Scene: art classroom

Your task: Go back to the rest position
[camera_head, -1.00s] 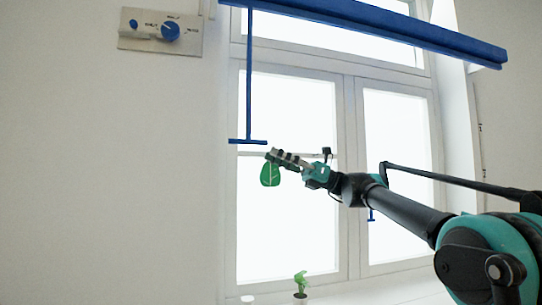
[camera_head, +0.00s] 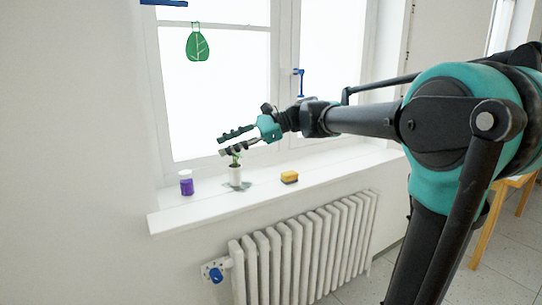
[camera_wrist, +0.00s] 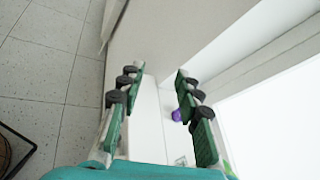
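My gripper (camera_head: 221,145) is open and empty, with its two green fingers apart and pointing left in the head view. It appears just above the small potted plant (camera_head: 235,176) on the window sill and partly covers its leaves. I cannot tell the depth between them. In the wrist view the open fingers (camera_wrist: 157,78) have only air between them, with the wall and sill beyond.
The white sill (camera_head: 165,222) carries a purple-and-white jar (camera_head: 186,183) and a yellow sponge (camera_head: 289,177). A wooden table (camera_head: 505,190) stands at right. Floor tiles are clear at lower right.

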